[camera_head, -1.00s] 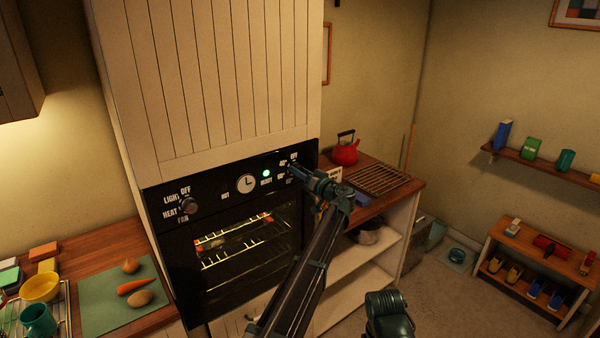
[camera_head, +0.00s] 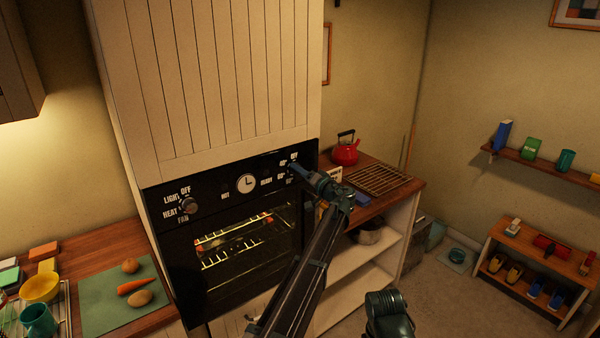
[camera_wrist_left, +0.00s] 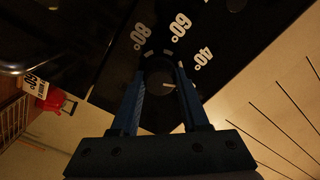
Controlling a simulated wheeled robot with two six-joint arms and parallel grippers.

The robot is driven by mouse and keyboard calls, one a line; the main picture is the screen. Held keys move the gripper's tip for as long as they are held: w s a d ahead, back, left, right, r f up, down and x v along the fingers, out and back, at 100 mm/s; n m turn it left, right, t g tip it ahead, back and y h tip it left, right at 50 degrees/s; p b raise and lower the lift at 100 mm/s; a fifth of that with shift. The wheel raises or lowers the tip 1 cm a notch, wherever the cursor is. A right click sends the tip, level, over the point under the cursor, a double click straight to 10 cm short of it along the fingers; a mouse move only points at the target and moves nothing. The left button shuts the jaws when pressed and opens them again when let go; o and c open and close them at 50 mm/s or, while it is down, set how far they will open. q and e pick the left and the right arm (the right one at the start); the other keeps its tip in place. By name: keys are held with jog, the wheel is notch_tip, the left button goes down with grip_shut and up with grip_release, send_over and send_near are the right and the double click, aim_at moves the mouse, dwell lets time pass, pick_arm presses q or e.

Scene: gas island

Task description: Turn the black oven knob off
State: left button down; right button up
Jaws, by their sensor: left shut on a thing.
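The black oven panel (camera_head: 215,195) has a round knob at its right end, mostly hidden by my left gripper (camera_head: 297,172) in the head view. In the left wrist view, the black knob (camera_wrist_left: 160,82) sits between the two blue fingers of my left gripper (camera_wrist_left: 162,88), which is shut on it. A short white mark shows on the knob's face. Labels 80°, 60° and 40° lie around it. A second knob (camera_head: 189,206) with LIGHT, OFF, HEAT and FAN labels is at the panel's left end, untouched.
The oven window (camera_head: 245,240) is lit. A clock (camera_head: 246,184) sits mid-panel. Right of the oven, a wooden counter (camera_head: 418,184) holds a red kettle (camera_head: 345,150) and a rack (camera_head: 380,180). A green board (camera_head: 105,300) with vegetables is at left.

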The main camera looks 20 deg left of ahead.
pick_arm(q)
jog(key=m, duration=0.5)
jog(key=shift+m, duration=0.4)
dwell(0.4)
jog(key=shift+c, duration=2)
grip_release()
jog(key=shift+d, duration=0.1)
jog(key=v, duration=1.3)
jog(key=shift+s+d, duration=0.25)
